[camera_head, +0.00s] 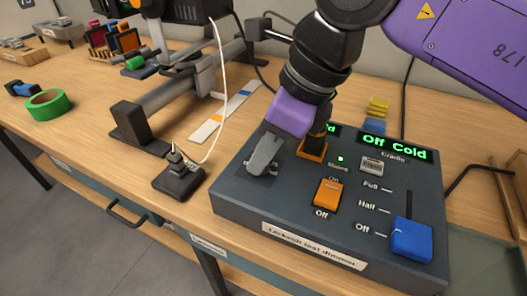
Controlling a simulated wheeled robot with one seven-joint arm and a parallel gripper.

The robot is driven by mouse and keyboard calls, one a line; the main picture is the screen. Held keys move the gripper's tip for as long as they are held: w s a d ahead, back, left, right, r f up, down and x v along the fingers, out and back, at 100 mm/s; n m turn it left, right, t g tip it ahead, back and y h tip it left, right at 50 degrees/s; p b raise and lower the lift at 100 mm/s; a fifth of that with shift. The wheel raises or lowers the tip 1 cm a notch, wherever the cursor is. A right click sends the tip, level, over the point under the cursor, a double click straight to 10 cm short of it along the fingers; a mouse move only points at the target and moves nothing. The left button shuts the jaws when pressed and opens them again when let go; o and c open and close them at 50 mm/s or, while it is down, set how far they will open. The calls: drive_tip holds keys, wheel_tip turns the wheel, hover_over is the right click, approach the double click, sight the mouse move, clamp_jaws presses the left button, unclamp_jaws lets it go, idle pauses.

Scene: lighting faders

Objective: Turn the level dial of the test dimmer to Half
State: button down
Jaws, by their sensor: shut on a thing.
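The test dimmer (241,201) is a dark grey box on the bench, its front label partly readable. My gripper (262,165) reaches down over its left part. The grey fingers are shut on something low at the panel. That thing is hidden by the fingers, so I cannot tell if it is a dial. No round dial shows clearly. At the right, a blue knob (412,240) sits at the lower end of a slot, beside the Off mark. Half and Full marks stand above it. A green display (394,146) reads "Off Cold".
An orange On/Off switch (327,193) and a green light (340,158) are on the panel. An orange-based part (312,149) stands close beside my gripper. A black block (179,179) with a white cable lies left of the box. Green tape (47,104) lies far left.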

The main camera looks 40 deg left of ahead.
drive_tip(key=m+t+b, duration=0.1)
drive_tip(key=m, duration=0.1)
drive_tip(key=m+b, duration=0.2)
drive_tip(key=m+t+b, duration=0.1)
drive_tip(key=m, duration=0.1)
drive_tip(key=shift+s+f+t+b, duration=0.15)
drive_tip(key=shift+f+t+b, duration=0.1)
drive_tip(key=shift+t+b, duration=0.05)
drive_tip(key=m+t+b, duration=0.1)
drive_tip(key=m+b, duration=0.2)
drive_tip(key=m, duration=0.1)
drive_tip(key=shift+s+r, duration=0.1)
drive_tip(key=shift+r, duration=0.05)
drive_tip(key=shift+m+t+b, duration=0.3)
drive_tip(key=shift+m, duration=0.1)
drive_tip(key=c, duration=1.2)
unclamp_jaws()
drive_tip(key=shift+r, duration=0.1)
drive_tip(key=shift+o, duration=0.2)
drive_tip(key=p+v, duration=0.2)
drive_tip(key=v, duration=0.5)
drive_tip(key=shift+r, duration=0.4)
